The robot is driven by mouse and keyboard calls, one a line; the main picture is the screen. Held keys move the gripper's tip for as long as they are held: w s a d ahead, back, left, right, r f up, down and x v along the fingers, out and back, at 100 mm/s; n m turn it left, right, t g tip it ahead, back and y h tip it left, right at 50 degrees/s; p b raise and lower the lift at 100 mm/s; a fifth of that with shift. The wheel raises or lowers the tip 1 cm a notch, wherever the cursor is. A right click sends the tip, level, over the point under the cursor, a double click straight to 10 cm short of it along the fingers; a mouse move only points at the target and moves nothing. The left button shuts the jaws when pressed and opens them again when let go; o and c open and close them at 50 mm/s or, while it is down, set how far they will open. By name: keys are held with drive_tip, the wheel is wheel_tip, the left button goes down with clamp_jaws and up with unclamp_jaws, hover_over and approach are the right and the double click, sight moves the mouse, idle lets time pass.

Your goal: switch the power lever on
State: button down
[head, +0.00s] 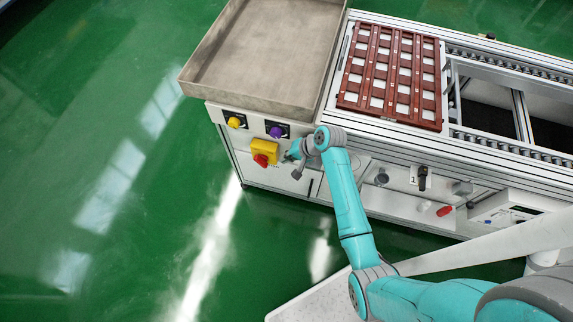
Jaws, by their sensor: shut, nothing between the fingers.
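A yellow box (264,148) with a red handle (261,160) is on the front panel of the machine, at its left end. I take this to be the power lever, but its on or off position is too small to read. My gripper (289,157) is just right of the yellow box, close to the panel. It looks shut and empty. I cannot tell whether it touches the box. My wrist hides part of the panel behind it.
A yellow knob (234,122) and a purple knob (276,131) sit above the box, under an empty grey tray (262,50). A brown slotted pallet (391,70) lies on the conveyor. A black switch (422,178) and another red handle (444,211) are further right. Green floor (90,130) is clear at left.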

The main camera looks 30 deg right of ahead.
sight(261, 161)
drive_tip(key=shift+r, duration=0.15)
drive_tip(key=shift+s+a, duration=0.1)
drive_tip(key=shift+s, duration=0.05)
idle(0.4)
drive_tip(key=x, duration=1)
drive_tip(key=shift+f, duration=1.05)
idle(1.5)
